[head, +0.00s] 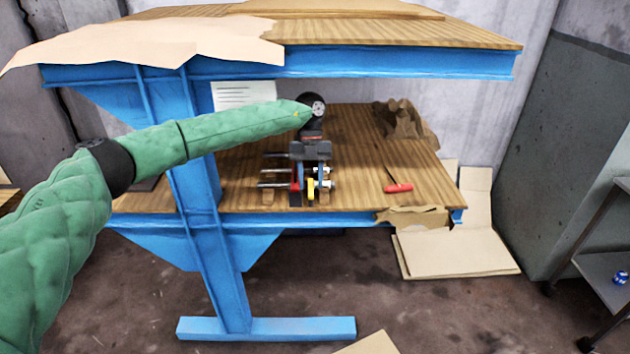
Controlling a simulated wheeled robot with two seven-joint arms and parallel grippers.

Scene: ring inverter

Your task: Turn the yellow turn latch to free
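The yellow turn latch (311,190) is a small yellow piece on the front of a dark device with metal rods, on the lower wooden shelf. Next to it on the left is a red part (295,188). My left arm, in a green sleeve, comes in from the left. My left gripper (311,152) is dark and points down at the top of the device, above and behind the latch. Its fingers blend with the dark device, so I cannot tell whether they are open, shut, or touching it. My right gripper is not in view.
The blue-framed bench has an upper shelf (470,33) above the lower shelf (360,130). A red-handled screwdriver (398,188) lies right of the device. Crumpled brown paper (403,120) is at the back right. Flat cardboard (455,252) lies on the floor. The shelf between device and screwdriver is clear.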

